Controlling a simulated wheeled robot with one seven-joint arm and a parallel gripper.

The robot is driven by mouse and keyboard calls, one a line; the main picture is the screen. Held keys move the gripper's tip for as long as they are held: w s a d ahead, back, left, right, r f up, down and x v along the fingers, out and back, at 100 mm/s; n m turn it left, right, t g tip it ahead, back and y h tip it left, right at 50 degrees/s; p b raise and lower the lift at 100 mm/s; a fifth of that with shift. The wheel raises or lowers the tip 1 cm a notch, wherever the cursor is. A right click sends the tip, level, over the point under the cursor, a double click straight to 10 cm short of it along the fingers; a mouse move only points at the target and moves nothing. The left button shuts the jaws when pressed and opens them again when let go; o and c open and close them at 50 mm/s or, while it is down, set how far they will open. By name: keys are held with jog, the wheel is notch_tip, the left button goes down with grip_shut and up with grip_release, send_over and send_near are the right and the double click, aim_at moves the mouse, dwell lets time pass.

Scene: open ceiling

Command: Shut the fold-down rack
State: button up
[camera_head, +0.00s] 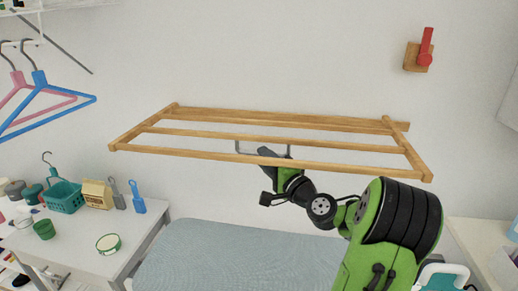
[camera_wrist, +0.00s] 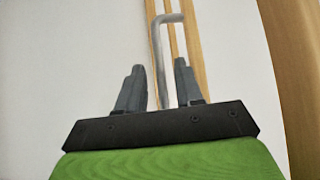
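The fold-down rack (camera_head: 190,133) is a light wooden frame with several bars. It stands out from the white wall, folded down and roughly level, above a padded grey-blue board. A grey metal handle (camera_head: 237,147) is fixed near its front bars. My gripper (camera_head: 270,154) is at the front bar, by the right part of the handle. In the wrist view my gripper (camera_wrist: 159,68) has its two dark fingers apart, with the bent handle (camera_wrist: 159,42) showing between them. I cannot tell whether either finger touches it. Wooden bars (camera_wrist: 290,85) of the rack show beyond and to the right.
A red catch on a wooden block (camera_head: 418,58) is on the wall, up and right of the rack. The padded board (camera_head: 225,255) lies below. A white table (camera_head: 75,250) with a teal basket and small items is at left. Pink and blue hangers (camera_head: 60,100) hang above it.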

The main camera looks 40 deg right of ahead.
jog(key=w, duration=0.3)
jog(key=shift+w+d+r+p, duration=0.2)
jog(key=shift+w+r+p, duration=0.05)
jog(key=shift+w+p, duration=0.1)
jog(key=shift+s, duration=0.1)
jog(key=shift+c, duration=0.2)
grip_shut()
